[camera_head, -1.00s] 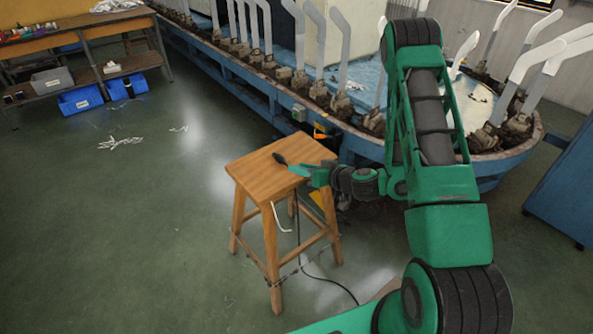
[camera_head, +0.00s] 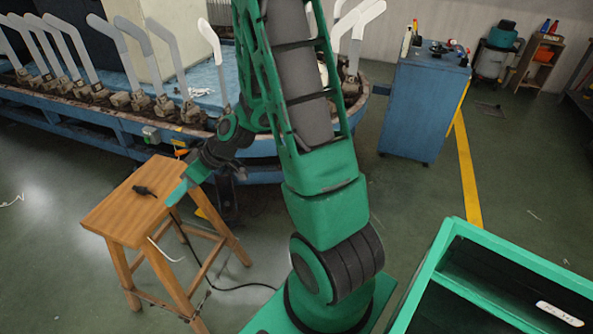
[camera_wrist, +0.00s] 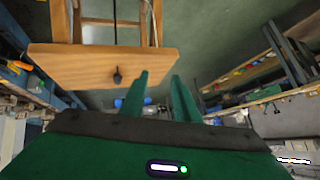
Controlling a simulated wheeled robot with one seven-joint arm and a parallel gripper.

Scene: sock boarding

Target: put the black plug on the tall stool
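The black plug (camera_head: 143,190) lies on the wooden top of the tall stool (camera_head: 113,213). In the wrist view, which looks upside down, the plug (camera_wrist: 117,76) shows on the stool top (camera_wrist: 85,66), to the left of my fingers. My gripper (camera_head: 178,190) is at the right edge of the stool top, apart from the plug. In the wrist view my gripper (camera_wrist: 162,92) has its two green fingers spread with nothing between them. A black cord (camera_head: 240,287) runs from under the stool along the floor; its join to the plug is hidden.
A blue machine (camera_head: 100,137) with upright white sock forms stands behind the stool. A blue cabinet (camera_head: 420,110) is at the back right. A green-rimmed bin (camera_head: 520,262) is at the front right. Open floor lies between the cabinet and the bin.

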